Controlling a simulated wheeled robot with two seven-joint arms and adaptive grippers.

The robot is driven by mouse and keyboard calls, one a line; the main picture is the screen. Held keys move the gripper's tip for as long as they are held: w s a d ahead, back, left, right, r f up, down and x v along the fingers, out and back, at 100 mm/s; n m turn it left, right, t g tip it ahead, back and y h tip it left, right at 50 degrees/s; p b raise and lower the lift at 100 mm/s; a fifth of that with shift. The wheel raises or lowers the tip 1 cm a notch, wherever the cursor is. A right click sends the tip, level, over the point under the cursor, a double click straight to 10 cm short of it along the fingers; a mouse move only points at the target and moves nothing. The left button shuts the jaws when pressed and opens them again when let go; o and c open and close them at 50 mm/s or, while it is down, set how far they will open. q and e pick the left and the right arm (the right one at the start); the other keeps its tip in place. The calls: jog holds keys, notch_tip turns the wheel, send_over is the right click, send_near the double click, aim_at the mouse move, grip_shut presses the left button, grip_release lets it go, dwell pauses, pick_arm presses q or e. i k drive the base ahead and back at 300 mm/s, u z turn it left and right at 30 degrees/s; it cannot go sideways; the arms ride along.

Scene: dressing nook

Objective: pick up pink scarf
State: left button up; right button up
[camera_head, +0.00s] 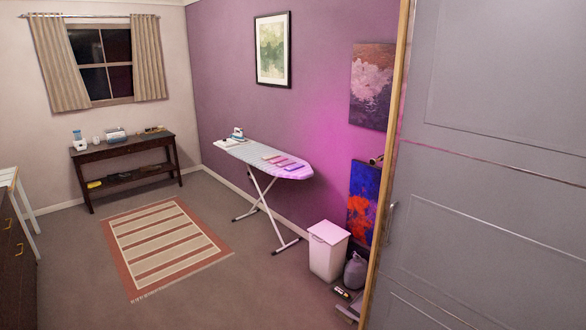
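Several small flat folded cloths (281,162) lie in a row on the ironing board (246,151), towards its right end. They look pinkish to purple under the magenta light. They are too small for me to tell which one is the pink scarf. The board stands along the purple wall, well ahead of me. Neither of my grippers shows in the head view.
An iron (238,133) stands on the board's far left end. A white lidded bin (328,252) and a grey rounded object (355,270) stand right of the board. A large grey door (490,150) fills the right side. A striped rug (165,242) lies on open floor.

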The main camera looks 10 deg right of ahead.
aim_at(281, 159)
jog(key=u, duration=0.35)
jog(key=i, duration=4.1)
jog(key=z, duration=0.2)
